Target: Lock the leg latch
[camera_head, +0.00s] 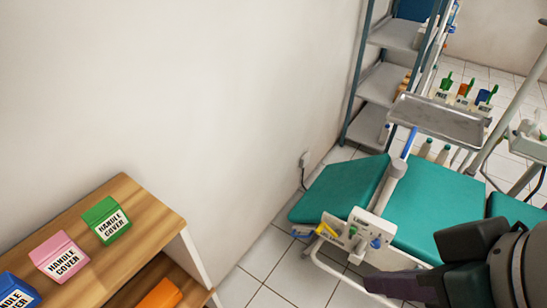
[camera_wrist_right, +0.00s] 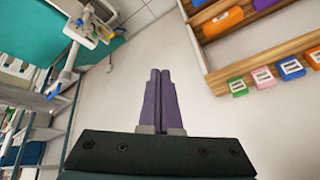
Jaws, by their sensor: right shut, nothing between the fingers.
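The dental chair has teal cushions (camera_head: 430,205), with a separate teal section (camera_head: 343,188) at its left end. At the joint between them is a white latch panel (camera_head: 352,236) with yellow, green and blue parts; I cannot tell which of these is the leg latch or its position. My right gripper (camera_head: 368,287) is shut and empty, just below and right of the panel, apart from it as far as I can see. In the right wrist view its purple fingers (camera_wrist_right: 158,76) are together, and the panel (camera_wrist_right: 92,22) is at upper left. My left gripper is out of view.
A wooden shelf unit (camera_head: 150,213) at lower left holds green, pink and blue handle-cover boxes. A metal tray (camera_head: 438,121) hangs above the chair. A metal rack (camera_head: 385,84) stands behind by the wall. Tiled floor (camera_head: 270,262) is free between shelf and chair.

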